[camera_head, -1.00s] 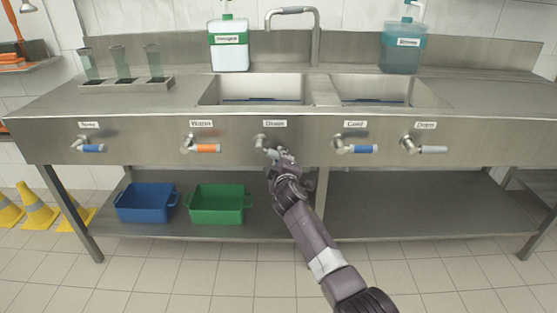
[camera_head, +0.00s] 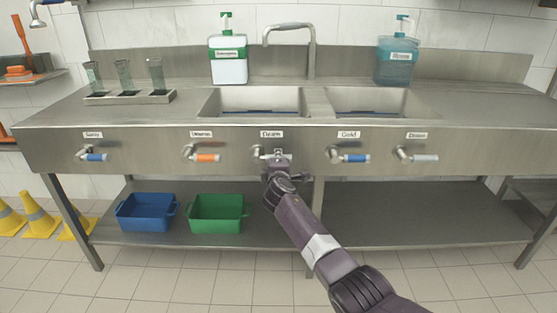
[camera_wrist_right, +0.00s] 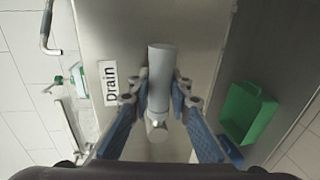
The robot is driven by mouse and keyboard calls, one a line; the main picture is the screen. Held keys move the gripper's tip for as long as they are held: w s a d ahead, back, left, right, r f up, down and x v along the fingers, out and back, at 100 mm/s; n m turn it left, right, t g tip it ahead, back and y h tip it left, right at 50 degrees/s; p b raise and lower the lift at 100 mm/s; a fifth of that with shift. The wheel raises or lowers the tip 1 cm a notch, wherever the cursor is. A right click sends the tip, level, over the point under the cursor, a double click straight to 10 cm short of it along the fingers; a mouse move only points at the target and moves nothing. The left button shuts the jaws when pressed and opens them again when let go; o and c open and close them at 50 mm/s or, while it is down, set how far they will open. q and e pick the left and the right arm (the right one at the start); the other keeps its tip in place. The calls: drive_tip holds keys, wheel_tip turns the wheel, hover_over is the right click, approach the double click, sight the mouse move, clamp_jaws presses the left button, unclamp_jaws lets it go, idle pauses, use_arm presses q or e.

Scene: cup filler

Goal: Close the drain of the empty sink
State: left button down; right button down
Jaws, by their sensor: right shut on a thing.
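The middle drain valve's grey lever handle (camera_wrist_right: 160,75) lies between the blue fingers of my right gripper (camera_wrist_right: 160,100), which is shut on it. The handle runs parallel to the text of its "Drain" label (camera_wrist_right: 110,83). In the head view my right gripper (camera_head: 277,160) is at the front panel below the middle "Drain" label (camera_head: 271,134) and largely covers the valve. The left basin (camera_head: 230,103) and right basin (camera_head: 345,103) each show a dark blue strip inside; their floors and drains are hidden. A second drain lever (camera_head: 424,157) sits at the far right. My left gripper is out of view.
An orange lever (camera_head: 208,157) is left of my gripper, a blue cold lever (camera_head: 355,157) right. Another blue lever (camera_head: 96,157) is farther left. A blue bin (camera_head: 146,212) and green bin (camera_head: 217,213) stand on the lower shelf. The floor in front is clear.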

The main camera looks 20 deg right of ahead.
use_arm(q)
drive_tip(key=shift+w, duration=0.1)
use_arm(e)
drive_tip(key=shift+r, duration=0.2)
drive_tip(key=c, duration=1.8)
unclamp_jaws()
drive_tip(key=shift+o, duration=0.2)
drive_tip(key=shift+f, duration=0.15)
drive_tip(key=shift+s+a, duration=0.15)
drive_tip(key=shift+s, duration=0.25)
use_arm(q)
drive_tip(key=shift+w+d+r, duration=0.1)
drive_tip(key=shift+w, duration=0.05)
use_arm(e)
drive_tip(key=v, duration=1.1)
